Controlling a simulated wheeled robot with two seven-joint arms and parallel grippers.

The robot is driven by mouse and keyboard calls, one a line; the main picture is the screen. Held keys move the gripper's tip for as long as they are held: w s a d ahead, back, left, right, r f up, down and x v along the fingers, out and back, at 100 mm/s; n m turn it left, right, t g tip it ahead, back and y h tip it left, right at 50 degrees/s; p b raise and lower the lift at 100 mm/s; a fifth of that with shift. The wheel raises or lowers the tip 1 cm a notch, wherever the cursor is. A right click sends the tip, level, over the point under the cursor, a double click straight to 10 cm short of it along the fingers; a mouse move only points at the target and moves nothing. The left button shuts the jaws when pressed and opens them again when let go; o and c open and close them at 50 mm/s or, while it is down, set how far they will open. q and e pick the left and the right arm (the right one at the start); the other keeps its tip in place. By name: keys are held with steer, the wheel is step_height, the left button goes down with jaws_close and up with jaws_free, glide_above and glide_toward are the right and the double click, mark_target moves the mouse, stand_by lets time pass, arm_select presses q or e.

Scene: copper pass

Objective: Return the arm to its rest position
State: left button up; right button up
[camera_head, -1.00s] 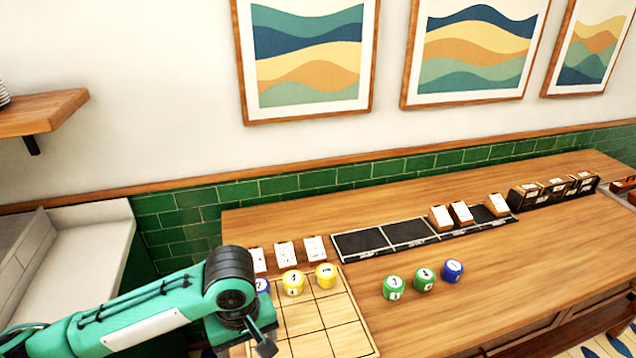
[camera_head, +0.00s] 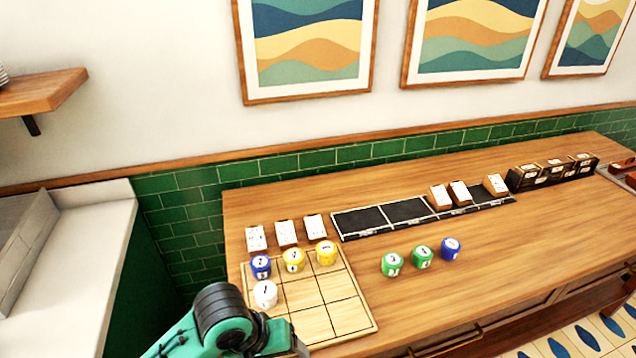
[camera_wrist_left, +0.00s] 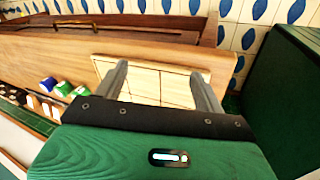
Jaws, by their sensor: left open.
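My left arm comes in at the bottom of the head view, with my left gripper (camera_head: 290,342) low over the front left part of the wooden grid board (camera_head: 362,326). In the left wrist view the gripper's two fingers (camera_wrist_left: 160,85) stand wide apart with nothing between them, and the board (camera_wrist_left: 150,82) lies beyond them. On the board are a blue block (camera_head: 261,267), two yellow blocks (camera_head: 294,260) in the back row, and a white block (camera_head: 265,294) in front of the blue one. My right gripper is in neither view.
Two green blocks (camera_head: 391,264) and a blue block (camera_head: 450,248) stand right of the board. Behind are several card stacks (camera_head: 286,233), a black tray (camera_head: 395,212) and dark boxes (camera_head: 553,172). A white counter (camera_head: 75,250) lies left. The table's front middle is clear.

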arm_select(q)
steer(key=s+a+f+m+t+y, duration=0.1)
steer(key=s+a+f+y, duration=0.1)
steer(key=s+a+f, duration=0.5)
steer(key=s+a+f+m+t+y, duration=0.1)
steer(key=s+a+f+m, duration=0.1)
steer(key=s+a, duration=0.5)
step_height(320, 180, down, 32)
steer(key=a+f+g, duration=0.1)
steer(key=a, duration=0.1)
steer(key=s+a+f+g, duration=0.1)
steer(key=s+a+f, duration=0.2)
steer(key=s+f, duration=1.5)
steer(key=shift+g+y, duration=0.3)
steer(key=shift+y, duration=0.1)
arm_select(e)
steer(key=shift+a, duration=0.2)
arm_select(q)
steer(key=shift+w+f, duration=0.1)
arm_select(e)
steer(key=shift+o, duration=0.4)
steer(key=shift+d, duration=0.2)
